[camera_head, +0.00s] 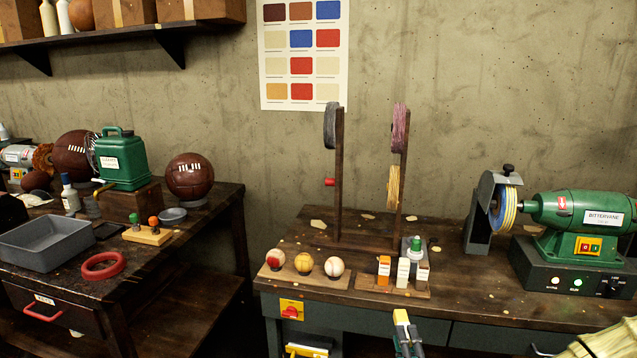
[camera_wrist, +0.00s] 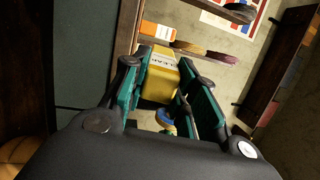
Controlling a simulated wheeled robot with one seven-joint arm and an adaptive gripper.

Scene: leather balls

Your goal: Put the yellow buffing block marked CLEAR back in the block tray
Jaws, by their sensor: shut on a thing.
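My gripper (camera_head: 408,340) is shut on a yellow block with a pale end (camera_head: 401,317), in front of the right bench's front edge. In the wrist view the yellow block (camera_wrist: 158,84) sits between the teal fingers; its pale label (camera_wrist: 163,60) has dark lettering too small to read. The block tray (camera_head: 368,284), a wooden board on the right bench, lies behind my gripper in the head view.
Left of the tray, a wooden board (camera_head: 310,281) holds three balls. A wooden stand with thread spools (camera_head: 338,190) rises behind. A green buffing machine (camera_head: 580,212) with a wheel (camera_head: 504,209) stands at right. The bench between stand and machine is mostly clear, with scattered scraps.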

